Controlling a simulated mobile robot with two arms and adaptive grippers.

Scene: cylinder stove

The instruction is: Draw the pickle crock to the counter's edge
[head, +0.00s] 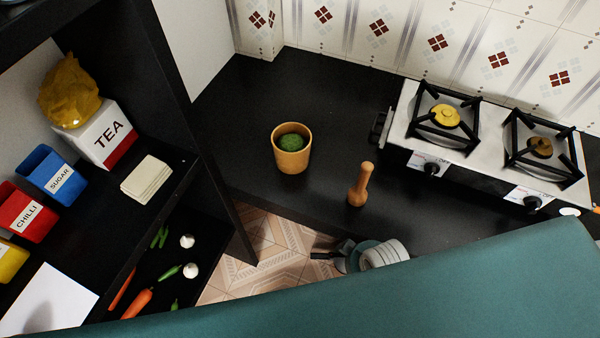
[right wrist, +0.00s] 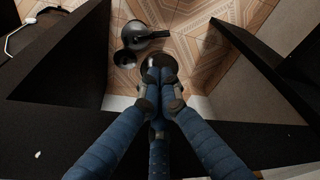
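The pickle crock appears to be the tan round pot (head: 291,161) with green contents. It stands upright on the dark counter (head: 245,115), a little back from the front edge, in the head view. No gripper is seen near or touching it there. My right gripper (right wrist: 159,78) shows only in the right wrist view. Its blue fingers point toward the floor and their tips appear close together. I cannot tell whether it is shut or holding anything. The crock does not show in that view. My left gripper is not in view.
A wooden pestle-like piece (head: 360,186) stands right of the crock. The stove (head: 480,140) is farther right. Shelves with a tea box (head: 105,135) stand left. Dark cookware (right wrist: 142,36) lies below, on or near the tiled floor. The counter left of the crock is clear.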

